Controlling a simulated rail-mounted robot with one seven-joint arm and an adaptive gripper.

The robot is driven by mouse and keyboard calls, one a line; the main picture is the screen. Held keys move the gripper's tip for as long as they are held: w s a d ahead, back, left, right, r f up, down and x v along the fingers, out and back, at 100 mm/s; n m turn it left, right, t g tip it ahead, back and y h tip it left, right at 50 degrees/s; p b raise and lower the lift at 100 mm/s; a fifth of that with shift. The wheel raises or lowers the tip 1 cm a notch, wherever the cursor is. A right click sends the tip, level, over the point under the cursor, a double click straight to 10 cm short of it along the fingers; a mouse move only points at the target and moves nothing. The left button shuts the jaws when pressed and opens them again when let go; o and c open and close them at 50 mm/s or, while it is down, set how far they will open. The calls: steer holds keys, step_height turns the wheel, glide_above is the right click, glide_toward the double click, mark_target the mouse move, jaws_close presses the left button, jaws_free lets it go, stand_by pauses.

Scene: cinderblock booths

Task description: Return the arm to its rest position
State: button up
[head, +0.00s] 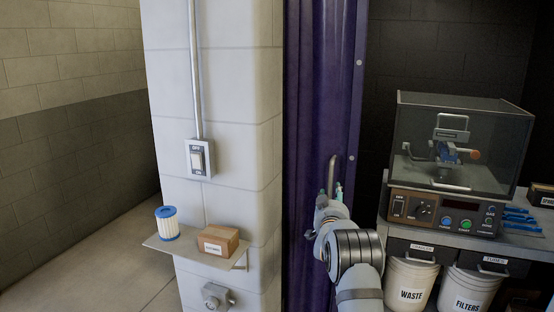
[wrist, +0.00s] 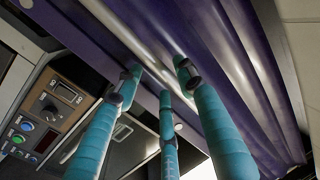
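My arm reaches up from the bottom of the head view. My gripper (head: 338,190) is in front of the purple ribbed panel (head: 312,120), close to an upright metal handle (head: 332,172). In the wrist view, the teal fingers of my gripper (wrist: 160,78) are spread apart with nothing clearly held between them. A pale metal bar (wrist: 135,45) runs past the fingertips there, along the purple panel (wrist: 235,70). I cannot tell whether the fingers touch it.
Right of the panel, a bench holds a clear-covered machine (head: 460,130) with a control box (head: 440,212). Waste (head: 411,285) and filters (head: 468,290) bins stand below. On the left, a wall shelf (head: 170,246) carries a blue-capped filter (head: 167,223) and a brown box (head: 217,240).

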steer(key=shift+w+d, duration=0.2)
steer(key=shift+w, duration=0.85)
steer(key=shift+d, duration=0.15)
